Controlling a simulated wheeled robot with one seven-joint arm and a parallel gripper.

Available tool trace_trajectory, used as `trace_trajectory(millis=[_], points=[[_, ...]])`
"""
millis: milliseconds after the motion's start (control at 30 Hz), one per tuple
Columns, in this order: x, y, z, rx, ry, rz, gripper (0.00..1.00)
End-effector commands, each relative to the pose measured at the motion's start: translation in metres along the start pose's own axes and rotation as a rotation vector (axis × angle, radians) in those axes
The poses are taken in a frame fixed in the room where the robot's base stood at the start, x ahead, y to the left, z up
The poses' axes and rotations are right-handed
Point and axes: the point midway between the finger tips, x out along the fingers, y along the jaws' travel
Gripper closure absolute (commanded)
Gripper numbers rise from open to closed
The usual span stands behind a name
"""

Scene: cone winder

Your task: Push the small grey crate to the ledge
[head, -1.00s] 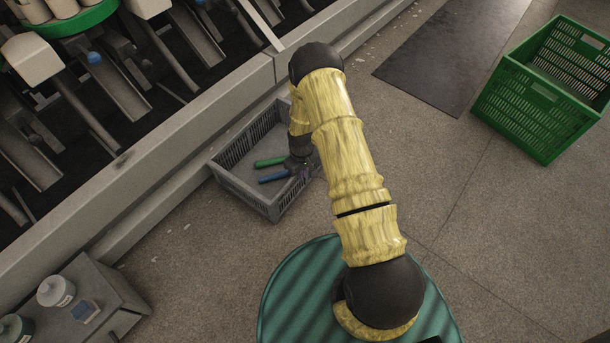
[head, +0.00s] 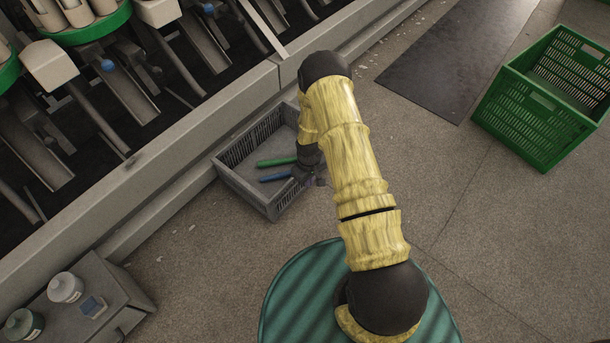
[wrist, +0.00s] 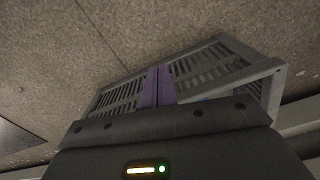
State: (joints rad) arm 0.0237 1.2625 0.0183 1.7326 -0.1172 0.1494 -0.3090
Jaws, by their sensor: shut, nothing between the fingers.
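The small grey crate (head: 247,192) stands on the floor in the head view, beside the pale ledge (head: 165,215) along the machine's base. I cannot tell whether they touch. A green rod-like item (head: 276,162) and a blue one (head: 274,178) lie inside it. My gripper (head: 314,181) is at the crate's right side, partly hidden by my arm. In the wrist view, its purple fingers (wrist: 158,75) are shut together, overlapping the crate's slotted wall (wrist: 117,98). Contact is not clear. The crate's far right corner is hidden behind my arm.
A large green crate (head: 528,119) stands at the right. A dark mat (head: 443,60) lies at the back. A grey box (head: 113,294) with bottles stands at the lower left by the ledge. Open floor lies in front of the small crate.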

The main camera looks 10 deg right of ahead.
Motion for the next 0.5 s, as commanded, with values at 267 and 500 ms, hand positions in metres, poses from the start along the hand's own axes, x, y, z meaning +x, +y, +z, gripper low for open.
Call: trace_trajectory(millis=[267,500], points=[[-0.063,0.000,-0.001,-0.001,0.002,0.000,1.00],[-0.085,0.001,0.000,0.001,0.001,0.000,1.00]])
